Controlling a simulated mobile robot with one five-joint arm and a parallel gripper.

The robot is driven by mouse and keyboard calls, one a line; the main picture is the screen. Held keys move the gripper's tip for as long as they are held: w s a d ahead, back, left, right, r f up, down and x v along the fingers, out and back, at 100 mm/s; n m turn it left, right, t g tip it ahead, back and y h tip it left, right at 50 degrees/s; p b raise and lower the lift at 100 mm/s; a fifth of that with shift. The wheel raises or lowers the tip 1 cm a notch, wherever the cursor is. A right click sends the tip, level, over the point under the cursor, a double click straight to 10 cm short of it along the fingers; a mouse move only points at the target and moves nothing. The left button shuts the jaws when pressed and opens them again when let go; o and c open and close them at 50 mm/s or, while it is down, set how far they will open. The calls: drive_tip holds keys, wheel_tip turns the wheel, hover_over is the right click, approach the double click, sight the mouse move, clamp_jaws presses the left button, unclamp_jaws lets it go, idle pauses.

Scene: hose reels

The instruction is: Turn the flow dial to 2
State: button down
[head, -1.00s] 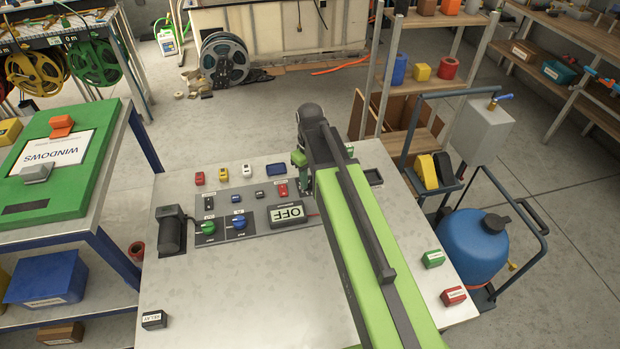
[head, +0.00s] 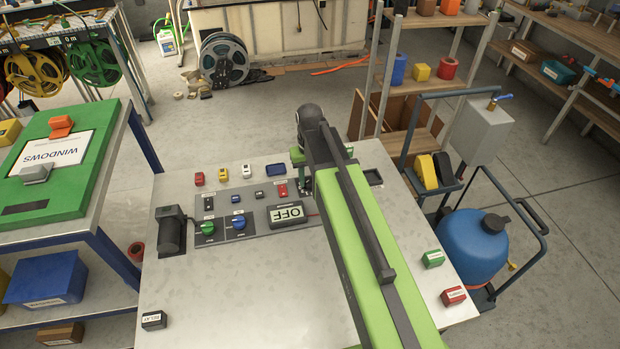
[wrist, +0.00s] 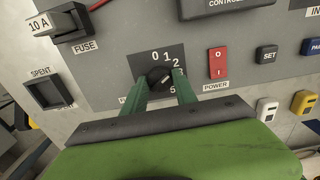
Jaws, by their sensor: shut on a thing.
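The flow dial (wrist: 157,77) is a small black knob on a dark plate in the wrist view. The numbers 0, 1 and 2 run along its upper right side, with a 5 lower down. My gripper (wrist: 161,80) is shut on the knob, with one green finger on its left and one on its right. A small pale mark shows on the knob between the fingers, but I cannot tell which number it points to. In the head view my arm hides the dial.
A red POWER switch (wrist: 217,67) and a SET button (wrist: 267,55) are right of the dial. The FUSE block (wrist: 69,21) and SPENT slot (wrist: 47,93) are left.

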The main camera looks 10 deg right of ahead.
sight(310, 179)
drive_tip(key=shift+m, duration=0.5)
drive_tip(key=c, duration=1)
unclamp_jaws()
drive_tip(key=shift+o, duration=0.2)
wheel_tip(310, 179, up, 17)
drive_tip(key=p, duration=1.7)
drive_tip(key=shift+r, duration=0.2)
